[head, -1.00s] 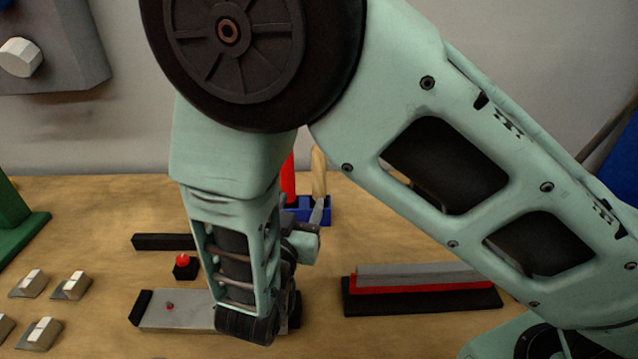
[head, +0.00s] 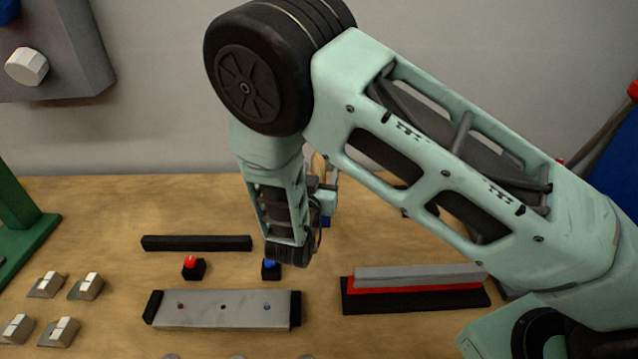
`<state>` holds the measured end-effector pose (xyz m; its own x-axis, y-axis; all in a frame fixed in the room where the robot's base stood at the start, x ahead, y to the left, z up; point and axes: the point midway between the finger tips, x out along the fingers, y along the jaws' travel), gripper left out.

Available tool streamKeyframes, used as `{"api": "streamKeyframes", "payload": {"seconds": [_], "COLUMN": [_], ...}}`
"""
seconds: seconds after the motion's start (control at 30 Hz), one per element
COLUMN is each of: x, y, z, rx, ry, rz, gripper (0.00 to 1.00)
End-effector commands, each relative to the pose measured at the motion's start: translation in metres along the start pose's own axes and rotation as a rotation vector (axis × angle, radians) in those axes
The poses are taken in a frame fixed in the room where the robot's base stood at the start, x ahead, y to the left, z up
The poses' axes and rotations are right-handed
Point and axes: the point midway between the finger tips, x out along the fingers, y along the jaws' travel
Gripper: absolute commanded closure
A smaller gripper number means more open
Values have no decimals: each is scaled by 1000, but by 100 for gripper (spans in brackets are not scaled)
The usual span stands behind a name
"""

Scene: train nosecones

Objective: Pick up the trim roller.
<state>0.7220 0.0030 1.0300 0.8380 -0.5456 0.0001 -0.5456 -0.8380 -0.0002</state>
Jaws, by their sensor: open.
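My arm reaches in from the right and bends down over the bench. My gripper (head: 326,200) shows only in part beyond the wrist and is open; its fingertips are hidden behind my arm. A pale wooden handle (head: 319,165) shows in a small gap beside the arm, close to the gripper. A bit of a blue holder (head: 325,222) shows below it. I cannot make out a trim roller for certain, and I cannot tell whether the gripper touches the handle.
A grey plate with black ends (head: 222,311) lies in front, with a red button (head: 192,266) and a blue button (head: 270,268) behind it. A black bar (head: 196,243) lies farther back. A grey and red stack (head: 415,287) sits to the right. Small metal blocks (head: 60,332) stand left.

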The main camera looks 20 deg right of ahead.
Motion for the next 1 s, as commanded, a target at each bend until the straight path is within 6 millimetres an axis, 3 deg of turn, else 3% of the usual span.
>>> {"api": "streamKeyframes", "payload": {"seconds": [0.23, 0.4, 0.43, 0.77, 1.0], "x": [4, 4, 4, 4, 4], "y": [0, 0, 0, 0, -1], "z": [1, 1, 1, -1, -18], "rx": [0, 0, 0, 1, 4], "ry": [0, 0, 0, 1, 2], "rz": [-1, -1, -1, -1, -1], "gripper": [46, 93, 96, 96, 96]}}
